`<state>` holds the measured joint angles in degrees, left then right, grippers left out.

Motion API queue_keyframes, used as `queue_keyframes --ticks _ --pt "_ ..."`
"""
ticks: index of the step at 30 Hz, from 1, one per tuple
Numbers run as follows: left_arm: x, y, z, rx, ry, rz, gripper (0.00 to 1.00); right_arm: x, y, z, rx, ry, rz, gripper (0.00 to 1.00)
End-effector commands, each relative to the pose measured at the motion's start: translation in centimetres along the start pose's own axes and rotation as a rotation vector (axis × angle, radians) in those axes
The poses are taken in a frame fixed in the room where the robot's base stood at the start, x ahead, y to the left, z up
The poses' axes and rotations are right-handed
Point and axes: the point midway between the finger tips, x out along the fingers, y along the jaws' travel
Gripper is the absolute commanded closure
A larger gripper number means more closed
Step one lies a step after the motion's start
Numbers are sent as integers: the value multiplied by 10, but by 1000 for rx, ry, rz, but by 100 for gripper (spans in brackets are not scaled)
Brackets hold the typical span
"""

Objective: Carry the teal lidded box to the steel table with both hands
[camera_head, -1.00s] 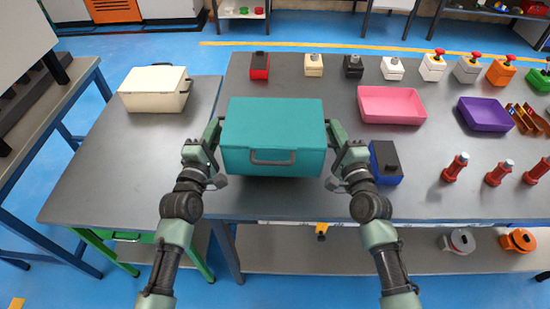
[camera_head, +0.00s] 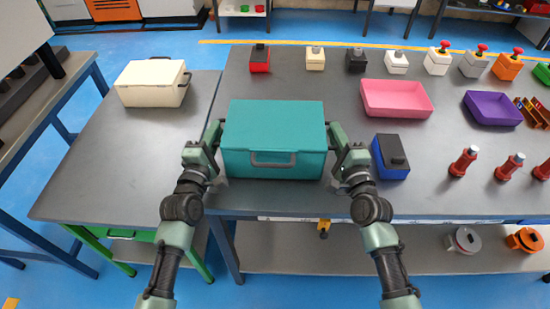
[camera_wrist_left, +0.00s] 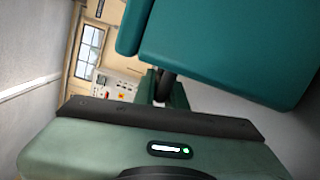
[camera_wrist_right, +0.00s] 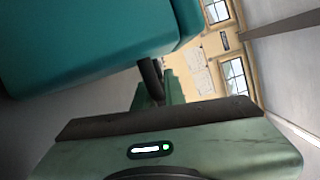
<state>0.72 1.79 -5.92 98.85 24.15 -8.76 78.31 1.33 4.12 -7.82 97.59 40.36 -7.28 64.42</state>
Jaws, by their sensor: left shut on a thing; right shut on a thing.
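The box fills the upper part of both wrist views (camera_wrist_left: 235,45) (camera_wrist_right: 85,40). The fingertips are mostly hidden by the box and the gripper bodies.
A smaller grey table (camera_head: 120,185) on the left carries a cream box (camera_head: 150,84), with bare top in front. On the larger table, a blue box (camera_head: 389,158) sits close to my right gripper. A pink tray (camera_head: 396,98) and purple tray (camera_head: 492,108) stand farther right.

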Motion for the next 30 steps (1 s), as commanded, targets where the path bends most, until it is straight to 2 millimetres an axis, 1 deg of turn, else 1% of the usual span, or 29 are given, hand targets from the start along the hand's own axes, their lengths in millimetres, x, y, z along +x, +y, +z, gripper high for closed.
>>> queue_keyframes --ticks 3,4,5,6,15,19,23,30 --pt "0 -7 -2 -1 1 7 100 0 7 -3 -1 2 -8 100" --pt "0 -10 -2 -2 1 0 85 0 9 -3 -1 2 -2 86" --pt "0 -7 -2 -1 1 1 77 0 7 -2 -1 2 -2 78" --pt "0 -7 -2 -1 1 0 66 0 7 -2 -1 2 -2 67" --pt "0 -7 -2 0 0 0 66 0 7 -2 0 1 -1 67" --pt "-9 -8 -2 -1 1 -2 66 0 7 -1 0 0 0 67" --pt "-30 -9 -2 1 1 -3 66 0 7 -1 0 0 0 67" --pt "-82 -8 -2 1 0 -3 66 0 7 -1 0 0 0 67"
